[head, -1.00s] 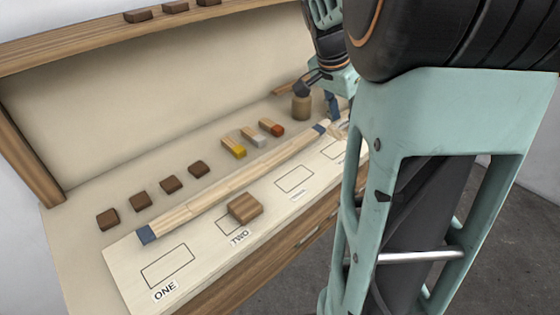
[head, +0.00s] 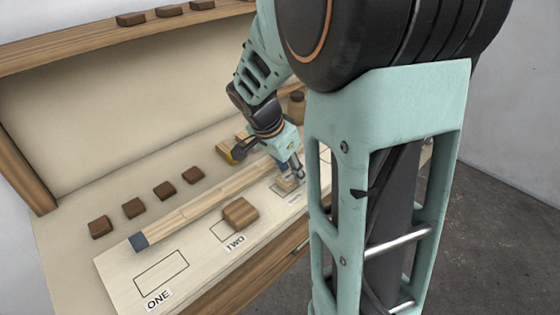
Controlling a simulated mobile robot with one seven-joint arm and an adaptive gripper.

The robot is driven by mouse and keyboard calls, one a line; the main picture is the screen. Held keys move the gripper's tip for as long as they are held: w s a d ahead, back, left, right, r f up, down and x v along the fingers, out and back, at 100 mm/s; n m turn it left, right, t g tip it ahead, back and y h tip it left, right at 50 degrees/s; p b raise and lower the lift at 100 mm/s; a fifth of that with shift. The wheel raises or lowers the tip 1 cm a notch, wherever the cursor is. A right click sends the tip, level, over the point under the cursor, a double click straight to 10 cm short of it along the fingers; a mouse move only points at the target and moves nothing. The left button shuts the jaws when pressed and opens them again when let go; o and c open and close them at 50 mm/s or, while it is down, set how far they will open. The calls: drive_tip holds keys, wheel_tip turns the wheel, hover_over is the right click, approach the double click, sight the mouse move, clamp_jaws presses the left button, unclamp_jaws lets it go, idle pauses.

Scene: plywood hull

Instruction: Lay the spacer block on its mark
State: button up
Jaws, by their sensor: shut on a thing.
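My gripper (head: 294,174) is over the third outlined mark from the left on the pale board (head: 118,268). It is shut on a small light-wood block (head: 286,184), which looks like the spacer block. The block is low over that mark. I cannot tell whether it touches the board. My fingers and the block hide part of the outline and its label. A browner wood block (head: 240,212) lies on the mark labelled TWO (head: 235,240), covering part of its outline. The mark labelled ONE (head: 162,270) is empty.
A long wooden strip (head: 190,212) with a blue end lies along the board's back. Several dark brown blocks (head: 134,207) sit behind it, and more on the shelf (head: 60,45).

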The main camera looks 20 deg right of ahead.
drive_tip(key=shift+f, duration=0.2)
drive_tip(key=shift+f+b, duration=0.1)
drive_tip(key=shift+b, duration=0.2)
drive_tip(key=o, duration=1)
drive_tip(key=shift+r, duration=0.2)
drive_tip(key=shift+r+p, duration=0.3)
drive_tip(key=shift+p, duration=0.1)
drive_tip(key=p+v, duration=0.1)
drive_tip(key=v, duration=1)
drive_tip(key=shift+a+r, duration=0.15)
drive_tip(key=shift+a, duration=0.05)
